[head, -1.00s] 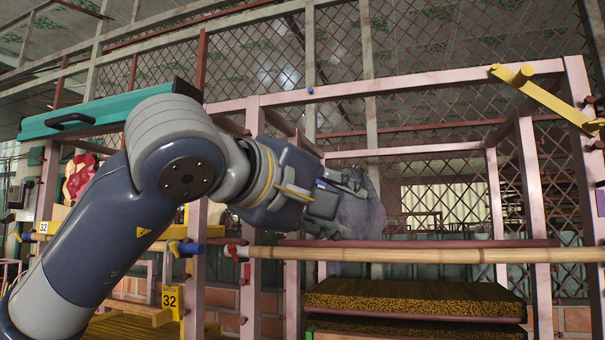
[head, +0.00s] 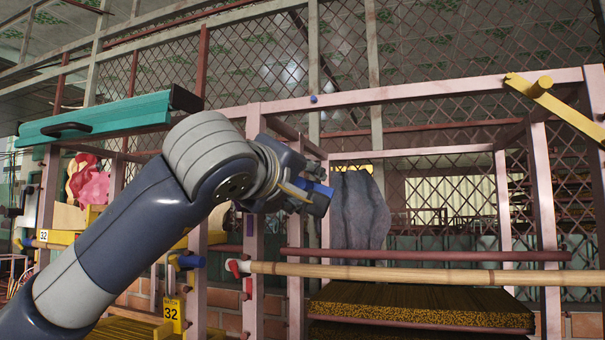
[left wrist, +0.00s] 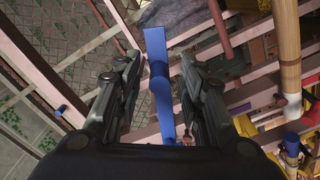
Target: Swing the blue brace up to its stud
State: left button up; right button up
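The blue brace (left wrist: 158,70) is a flat bar with a rounded hub, lying between the fingers of my left gripper (left wrist: 161,62) in the left wrist view. Dark gaps show on both sides of it, so the fingers look open around it. In the head view my left gripper (head: 312,190) is in front of the pink frame, with a blue part of the brace (head: 320,201) at its tip; the rest is hidden. A small blue stud (head: 314,98) is on the top rail, above the gripper. A blue peg (left wrist: 62,109) shows on a beam in the left wrist view. My right gripper is out of view.
A yellow brace (head: 560,105) is on the right post. A bamboo pole (head: 420,274) and a red bar (head: 430,254) cross below the gripper. A grey cloth (head: 358,210) hangs just right of it. A teal box (head: 95,120) is at upper left.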

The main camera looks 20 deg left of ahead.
pick_arm(q)
jog(key=shift+w, duration=0.4)
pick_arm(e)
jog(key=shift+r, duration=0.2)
pick_arm(q)
jog(key=shift+c, duration=0.5)
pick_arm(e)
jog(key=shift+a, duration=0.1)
